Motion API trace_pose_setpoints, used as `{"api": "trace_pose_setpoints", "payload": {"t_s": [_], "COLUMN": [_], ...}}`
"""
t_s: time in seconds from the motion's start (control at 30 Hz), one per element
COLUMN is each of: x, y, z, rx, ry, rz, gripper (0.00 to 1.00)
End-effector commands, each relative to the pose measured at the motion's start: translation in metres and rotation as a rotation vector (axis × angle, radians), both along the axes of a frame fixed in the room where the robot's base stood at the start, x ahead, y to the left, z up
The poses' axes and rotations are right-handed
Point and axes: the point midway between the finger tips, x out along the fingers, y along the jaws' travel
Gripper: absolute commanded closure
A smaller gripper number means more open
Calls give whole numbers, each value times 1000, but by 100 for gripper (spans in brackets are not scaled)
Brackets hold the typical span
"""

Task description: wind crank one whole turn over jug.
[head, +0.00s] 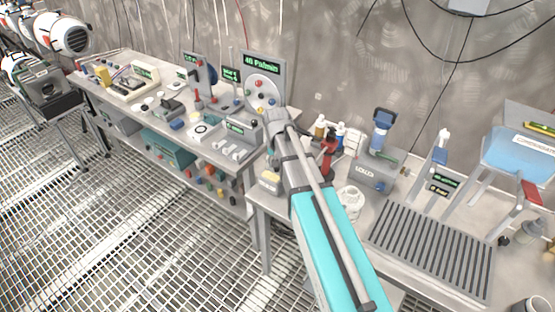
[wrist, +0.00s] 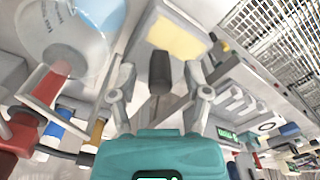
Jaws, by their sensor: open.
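My gripper (wrist: 161,92) is open in the wrist view, one finger on each side of a dark upright knob. The knob looks like the handle of the crank (wrist: 160,72), with a grey-brown bar below it. I see a gap between each finger and the knob. The jug (wrist: 62,45), pale with measuring marks, is at the upper left of the wrist view. It seems to be the white vessel (head: 350,199) right of my arm in the head view. There my gripper (head: 275,119) is seen from behind, and my arm hides the crank.
A red stand (wrist: 40,92) is close on the left in the wrist view, with several bottles beside it. A pale box with a yellow top (head: 270,181) sits left of my arm. A slatted grey rack (head: 430,250) lies right. Instruments crowd the left bench.

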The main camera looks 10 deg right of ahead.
Motion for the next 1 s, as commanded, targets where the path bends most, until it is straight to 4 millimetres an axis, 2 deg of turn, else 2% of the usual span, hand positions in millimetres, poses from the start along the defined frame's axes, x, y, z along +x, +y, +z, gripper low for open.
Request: {"api": "trace_pose_setpoints", "payload": {"t_s": [0.37, 1.0], "x": [-1, -2], "y": [-3, -20], "z": [0, 0], "rx": [0, 0], "ry": [0, 0], "rz": [76, 457], "gripper": [38, 38]}}
